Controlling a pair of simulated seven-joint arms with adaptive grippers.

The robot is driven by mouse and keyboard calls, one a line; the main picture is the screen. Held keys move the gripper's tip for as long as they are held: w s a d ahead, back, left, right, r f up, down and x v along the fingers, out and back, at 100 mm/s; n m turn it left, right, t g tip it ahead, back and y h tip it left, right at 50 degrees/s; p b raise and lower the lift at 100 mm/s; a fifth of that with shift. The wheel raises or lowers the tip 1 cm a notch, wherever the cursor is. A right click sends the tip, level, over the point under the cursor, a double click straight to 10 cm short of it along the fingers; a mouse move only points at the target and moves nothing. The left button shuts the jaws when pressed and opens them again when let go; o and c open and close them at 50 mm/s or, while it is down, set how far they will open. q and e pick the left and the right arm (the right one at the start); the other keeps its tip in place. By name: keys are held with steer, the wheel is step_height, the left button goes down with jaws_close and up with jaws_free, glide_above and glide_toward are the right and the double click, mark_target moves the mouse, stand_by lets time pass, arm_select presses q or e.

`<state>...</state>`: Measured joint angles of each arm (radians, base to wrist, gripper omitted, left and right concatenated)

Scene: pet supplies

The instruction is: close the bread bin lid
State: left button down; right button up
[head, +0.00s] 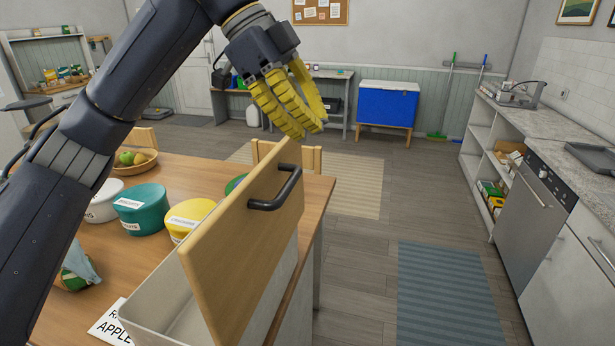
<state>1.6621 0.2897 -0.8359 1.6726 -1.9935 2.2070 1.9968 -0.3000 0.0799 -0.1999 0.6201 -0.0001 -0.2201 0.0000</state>
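The bread bin (153,292) is a pale box at the front of the wooden table. Its wooden lid (245,255) stands steeply raised, so the bin is open and part of its inside shows. A black bar handle (277,190) is on the lid's right-hand face. My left gripper (309,129) has yellow fingers pointing down, just above and beyond the lid's top edge. It appears apart from the lid and holds nothing I can see. The finger spread is hard to judge from this angle. My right gripper is not in view.
A teal tub (141,211), a yellow tub (190,216) and a white tub (104,203) stand left of the lid. A fruit bowl (135,163) is behind them. A chair (288,153) is at the table's far edge.

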arm_select(q)
step_height(320, 180, down, 8)
steer(key=s, duration=0.1)
steer(key=shift+s+a+f+g+y, duration=0.15)
steer(key=shift+s+f+g+y, duration=0.15)
steer(key=shift+g, duration=0.1)
stand_by(0.6)
stand_by(0.4)
